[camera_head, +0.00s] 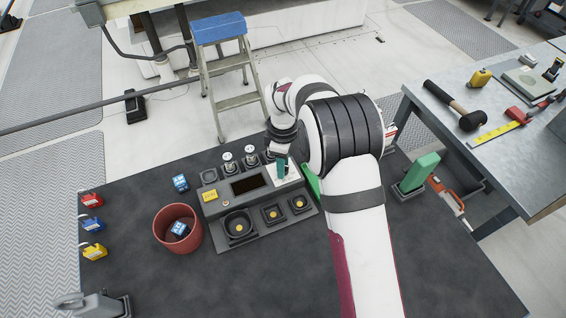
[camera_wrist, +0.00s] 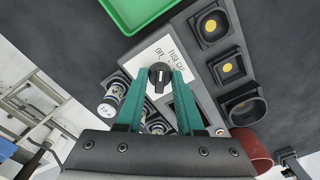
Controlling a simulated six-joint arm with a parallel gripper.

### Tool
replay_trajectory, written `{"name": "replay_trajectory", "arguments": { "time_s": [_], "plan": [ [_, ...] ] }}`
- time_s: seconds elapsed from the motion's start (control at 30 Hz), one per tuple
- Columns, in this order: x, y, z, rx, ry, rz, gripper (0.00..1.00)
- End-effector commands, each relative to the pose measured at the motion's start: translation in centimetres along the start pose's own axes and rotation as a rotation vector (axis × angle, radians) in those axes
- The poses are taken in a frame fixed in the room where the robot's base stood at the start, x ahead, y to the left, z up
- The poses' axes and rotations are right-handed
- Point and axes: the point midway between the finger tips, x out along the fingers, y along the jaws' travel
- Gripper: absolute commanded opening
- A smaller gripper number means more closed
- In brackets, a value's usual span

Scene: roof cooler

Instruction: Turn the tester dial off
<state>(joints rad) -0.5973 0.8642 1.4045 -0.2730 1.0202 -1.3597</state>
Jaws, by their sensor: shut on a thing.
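The tester (camera_head: 210,213) is a grey box on the dark bench, with a dark display window and square and round sockets. The plate also shows in the head view (camera_head: 293,180). My gripper (camera_wrist: 160,76) has its green fingers on both sides of the dial, shut on it. In the head view my gripper (camera_head: 282,167) reaches down at the tester's right end and hides the dial. I cannot tell which setting the mark points to.
Fuse cylinders (camera_head: 228,160) stand upright along the tester's back. A red-brown bin (camera_head: 163,233) holding a blue box stands left of it. A green tray (camera_wrist: 140,10) lies close beside the plate. Small coloured padlock-like items (camera_head: 92,225) lie at far left.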

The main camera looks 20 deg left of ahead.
Motion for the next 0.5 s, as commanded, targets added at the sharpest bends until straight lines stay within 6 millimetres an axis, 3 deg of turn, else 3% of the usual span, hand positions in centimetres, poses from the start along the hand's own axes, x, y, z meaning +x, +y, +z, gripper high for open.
{"name": "replay_trajectory", "arguments": {
  "time_s": [0.5],
  "plan": [
    [-0.06, 0.02, -0.02, -0.136, 0.001, 0.001, 0.0]
  ]
}}
